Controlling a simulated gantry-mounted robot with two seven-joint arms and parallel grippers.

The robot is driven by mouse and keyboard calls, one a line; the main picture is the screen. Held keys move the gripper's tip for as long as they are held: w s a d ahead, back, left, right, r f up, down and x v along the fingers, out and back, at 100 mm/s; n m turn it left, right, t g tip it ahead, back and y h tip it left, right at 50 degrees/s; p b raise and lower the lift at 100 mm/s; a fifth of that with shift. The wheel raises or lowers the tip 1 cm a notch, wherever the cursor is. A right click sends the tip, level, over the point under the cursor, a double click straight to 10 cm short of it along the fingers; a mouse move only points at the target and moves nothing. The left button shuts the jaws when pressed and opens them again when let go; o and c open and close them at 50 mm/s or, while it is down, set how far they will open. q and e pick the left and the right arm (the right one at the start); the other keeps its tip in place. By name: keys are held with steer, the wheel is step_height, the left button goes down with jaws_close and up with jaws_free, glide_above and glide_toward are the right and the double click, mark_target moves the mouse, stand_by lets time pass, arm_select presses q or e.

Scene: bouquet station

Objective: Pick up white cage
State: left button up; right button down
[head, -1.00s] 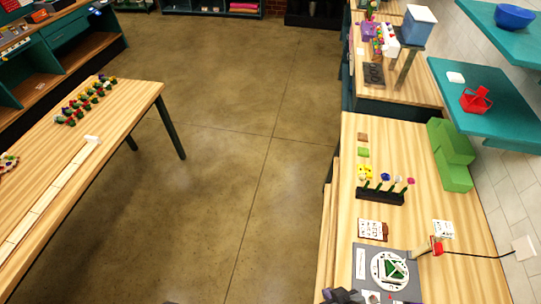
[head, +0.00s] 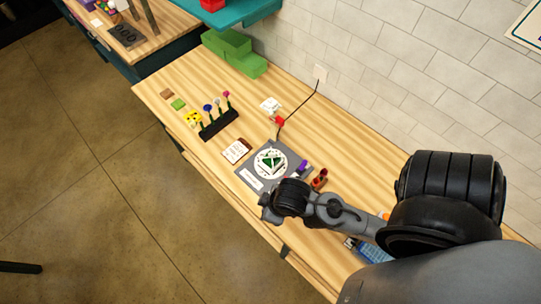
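No clear cage shape shows in the head view. A white round piece with holes around its rim (head: 258,167) lies on a grey mat (head: 246,174) on the wooden bench; it may be the white cage. Green triangular pieces (head: 270,161) sit within it. My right arm comes in from the right, and its gripper (head: 268,207) hangs by the mat's near edge, close to the bench's front edge. Its fingers are too small and dark to tell open from shut. My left gripper is out of view.
A black rack of flowers (head: 218,125), an open booklet (head: 236,151) and green blocks (head: 234,52) stand on the wooden bench (head: 180,75). A red tool with a black cord (head: 280,121) lies behind the mat. A red-brown item (head: 319,179) stands right of it.

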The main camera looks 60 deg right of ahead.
steer(key=c, duration=1.8)
jaws_free()
steer(key=shift+c, duration=0.2)
steer(key=o, duration=1.2)
steer(key=shift+c, duration=0.2)
